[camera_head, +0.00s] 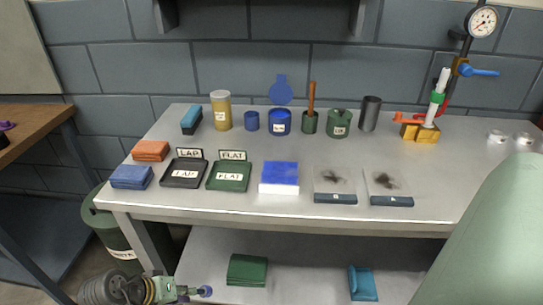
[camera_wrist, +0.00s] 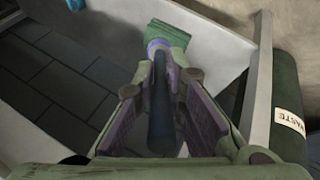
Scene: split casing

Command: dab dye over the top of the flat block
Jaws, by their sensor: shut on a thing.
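The flat block (camera_head: 279,178) stands near the front edge of the bench, right of the green FLAT tray (camera_head: 229,177). Its top is largely blue and its front side is white. My gripper (camera_head: 182,290) is low at the lower left, below the bench top and well away from the block. In the wrist view my gripper (camera_wrist: 158,80) is shut on the dark handle of a dabber (camera_wrist: 161,110). The dabber's blue tip (camera_head: 205,291) points right in the head view.
Two plates with dark smudges (camera_head: 336,182) (camera_head: 388,182) lie right of the block. A black LAP tray (camera_head: 184,173) is at left. Several pots stand behind. A green waste bin (camera_head: 112,235) is beside the bench. The lower shelf holds a green folded pad (camera_head: 247,270) and a teal item (camera_head: 362,283).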

